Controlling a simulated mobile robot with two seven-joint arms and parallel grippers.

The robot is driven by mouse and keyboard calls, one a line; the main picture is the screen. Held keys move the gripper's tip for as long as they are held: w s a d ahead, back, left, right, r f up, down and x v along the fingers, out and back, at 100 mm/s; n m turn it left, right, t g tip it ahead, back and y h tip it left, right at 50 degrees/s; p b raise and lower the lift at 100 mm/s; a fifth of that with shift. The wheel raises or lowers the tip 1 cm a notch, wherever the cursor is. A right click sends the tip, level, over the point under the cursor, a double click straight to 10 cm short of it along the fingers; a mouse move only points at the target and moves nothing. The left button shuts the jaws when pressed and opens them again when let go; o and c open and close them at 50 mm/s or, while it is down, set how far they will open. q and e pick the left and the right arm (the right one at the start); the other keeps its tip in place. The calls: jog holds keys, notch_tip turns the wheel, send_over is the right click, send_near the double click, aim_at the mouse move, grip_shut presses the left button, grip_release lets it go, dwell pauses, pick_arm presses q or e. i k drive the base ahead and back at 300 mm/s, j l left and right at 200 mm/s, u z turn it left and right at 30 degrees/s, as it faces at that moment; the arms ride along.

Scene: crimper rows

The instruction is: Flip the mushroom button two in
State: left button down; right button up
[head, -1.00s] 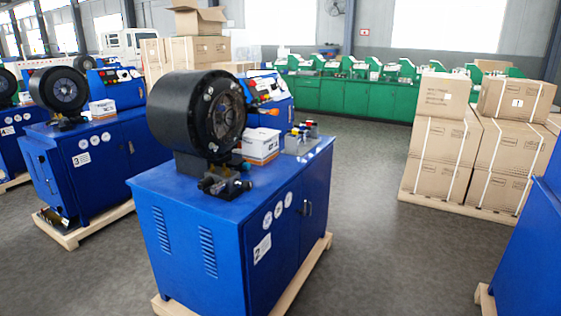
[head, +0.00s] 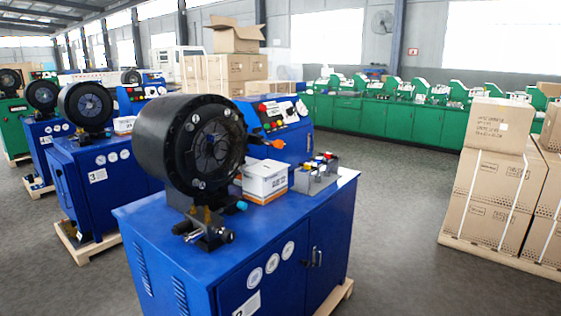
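The nearest blue crimper machine (head: 180,248) has a black round crimping head (head: 190,150) on top. Its number label (head: 246,304) is cut by the bottom edge; a second earlier it read 2. Behind the head stands a blue control panel (head: 292,140) with several coloured controls. A red button (head: 262,107) shows at its upper left; whether it is the mushroom button, and whether it is in or out, is too small to tell. An orange handle (head: 276,144) sticks out below. Neither of my grippers is in view.
A white carton (head: 264,182) and a grey block with coloured caps (head: 316,178) stand on the machine top. Machine 3 (head: 95,185) is to the left. Strapped cartons (head: 490,185) stand on a pallet at right. Grey floor (head: 395,215) lies clear between.

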aim_at(262, 108)
jog(key=i+l, duration=0.25)
jog(key=l, duration=0.15)
jog(key=i+l, duration=0.55)
jog(key=l, duration=0.2)
jog(key=i+l+u, duration=0.1)
jog(key=i+l, duration=0.15)
jog(key=l, duration=0.15)
jog(key=i+l, duration=0.25)
jog(key=l, duration=0.15)
jog(key=i+l, duration=0.25)
jog(key=l, duration=0.15)
jog(key=i+l, duration=0.25)
jog(key=l, duration=0.15)
jog(key=u, duration=0.05)
